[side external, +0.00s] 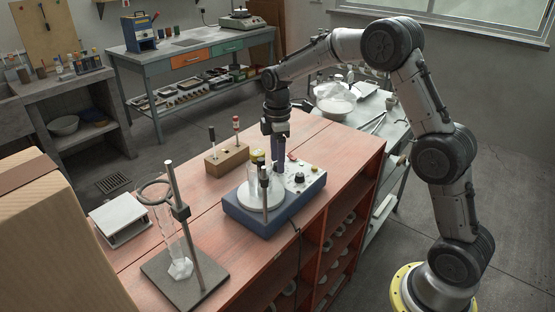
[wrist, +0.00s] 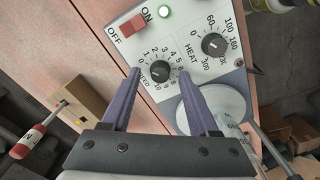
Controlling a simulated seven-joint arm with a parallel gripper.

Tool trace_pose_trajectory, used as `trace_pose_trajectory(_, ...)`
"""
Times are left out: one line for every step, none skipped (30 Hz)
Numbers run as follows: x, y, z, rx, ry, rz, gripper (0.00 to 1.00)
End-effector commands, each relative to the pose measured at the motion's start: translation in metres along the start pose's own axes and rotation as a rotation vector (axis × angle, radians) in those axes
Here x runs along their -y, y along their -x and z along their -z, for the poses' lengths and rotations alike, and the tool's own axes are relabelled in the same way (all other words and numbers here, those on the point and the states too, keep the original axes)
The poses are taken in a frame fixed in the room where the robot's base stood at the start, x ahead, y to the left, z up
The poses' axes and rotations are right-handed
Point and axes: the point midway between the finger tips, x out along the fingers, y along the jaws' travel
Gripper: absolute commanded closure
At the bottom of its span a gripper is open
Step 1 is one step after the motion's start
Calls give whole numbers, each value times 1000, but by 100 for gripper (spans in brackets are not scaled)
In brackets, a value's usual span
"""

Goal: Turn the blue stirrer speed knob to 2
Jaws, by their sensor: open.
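The blue stirrer (side external: 275,216) stands on the red bench with a beaker (side external: 256,192) on its plate. In the wrist view its pale panel carries the black speed knob (wrist: 160,71), ringed by printed numbers. I cannot clearly read which number the knob points to. The black heat knob (wrist: 213,44) is to its right. A red ON/OFF switch (wrist: 133,23) and a lit green lamp (wrist: 164,12) are above. My gripper (wrist: 158,74) is open, its purple fingers appearing on either side of the speed knob; contact cannot be told. My gripper also shows above the stirrer (side external: 279,155).
A wooden block (side external: 227,159) holding upright tools stands behind the stirrer; a red-handled tool (wrist: 28,142) shows in the wrist view. A ring stand (side external: 187,235) with glassware is at the front left. A white device (side external: 119,220) lies left. Bare bench lies between them.

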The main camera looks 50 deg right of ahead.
Motion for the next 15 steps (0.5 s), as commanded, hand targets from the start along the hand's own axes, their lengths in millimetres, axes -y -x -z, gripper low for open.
trace_pose_trajectory(0, -3, 0, 1, 0, 2, 39)
trace_pose_trajectory(0, -4, 0, 1, 0, 2, 39)
trace_pose_trajectory(0, -6, 0, 1, 0, 1, 39)
trace_pose_trajectory(0, -6, 0, 1, 0, 1, 39)
trace_pose_trajectory(0, -7, 0, 0, 0, 1, 39)
trace_pose_trajectory(0, -7, 0, 0, 0, 1, 39)
trace_pose_trajectory(0, -7, 0, 0, 0, 0, 39)
trace_pose_trajectory(0, -7, 0, 0, 0, 0, 39)
trace_pose_trajectory(0, -7, 0, 0, 0, 0, 39)
trace_pose_trajectory(0, -7, 0, 0, 0, 0, 39)
trace_pose_trajectory(0, -7, 0, 0, 0, 0, 39)
trace_pose_trajectory(0, -6, 0, 0, 0, 0, 43)
trace_pose_trajectory(0, -6, 0, 0, 0, 0, 48)
trace_pose_trajectory(0, -6, 0, 0, 0, 0, 54)
trace_pose_trajectory(0, -6, 0, 0, 0, 0, 61)
